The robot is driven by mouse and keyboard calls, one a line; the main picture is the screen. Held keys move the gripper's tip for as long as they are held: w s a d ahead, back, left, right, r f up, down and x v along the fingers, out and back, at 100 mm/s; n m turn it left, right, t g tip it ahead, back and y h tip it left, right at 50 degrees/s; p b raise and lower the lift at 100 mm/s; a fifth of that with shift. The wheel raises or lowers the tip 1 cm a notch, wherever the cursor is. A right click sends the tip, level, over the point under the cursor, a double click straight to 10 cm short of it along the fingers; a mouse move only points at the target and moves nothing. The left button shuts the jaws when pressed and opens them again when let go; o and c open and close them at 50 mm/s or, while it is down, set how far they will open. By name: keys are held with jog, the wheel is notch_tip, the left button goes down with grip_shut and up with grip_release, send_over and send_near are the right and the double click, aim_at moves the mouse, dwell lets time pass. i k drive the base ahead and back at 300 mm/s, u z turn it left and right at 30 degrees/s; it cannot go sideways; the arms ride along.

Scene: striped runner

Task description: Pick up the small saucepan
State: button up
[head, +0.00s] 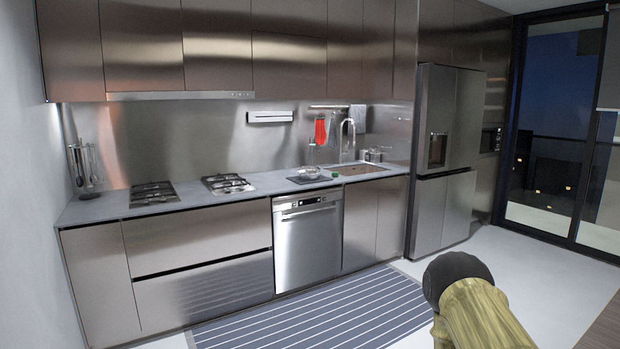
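Part of my own arm, yellowish with a dark rounded joint, shows at the bottom right, well in front of the counter. My gripper is not in view.
The grey counter (240,194) carries two gas hobs, left (154,193) and right (227,184). A sink with a tap (347,135) is at its right. A dishwasher (308,240) stands below, and a fridge (430,205) right. The striped runner (320,312) lies clear on the floor.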

aim_at(306, 173)
jog(key=z, duration=0.15)
jog(key=i, duration=1.1)
jog(key=z, duration=0.4)
jog(key=i, duration=4.3)
jog(key=u, duration=0.45)
jog(key=i, duration=1.1)
jog(key=z, duration=1.75)
jog(key=k, duration=1.35)
jog(key=u, duration=0.25)
